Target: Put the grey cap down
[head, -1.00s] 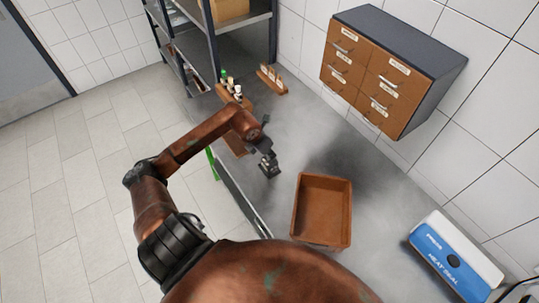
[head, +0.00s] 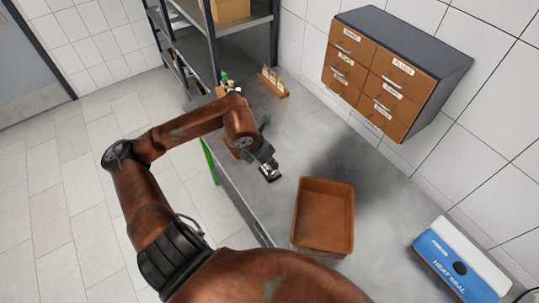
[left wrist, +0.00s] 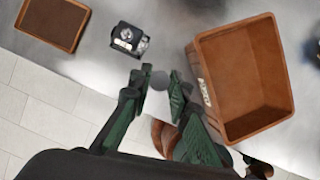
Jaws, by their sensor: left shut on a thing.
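My left gripper (left wrist: 158,80) has its green fingers closed around a small grey piece, the grey cap (left wrist: 157,81), which is mostly hidden between the fingertips. In the head view the same gripper (head: 267,160) hangs over the grey bench, and the cap cannot be made out there. A small black and silver device (left wrist: 130,39) stands on the bench just beyond the fingertips, apart from them; it also shows below the gripper in the head view (head: 270,174). My right gripper is not in view.
A brown open bin (head: 323,217) stands right of the gripper, seemingly empty. A shallow brown tray (left wrist: 52,22) lies at the left in the wrist view. A wooden rack (head: 273,82) stands farther back. A blue heat sealer (head: 455,262) is at right. Bare bench (head: 300,140) lies between.

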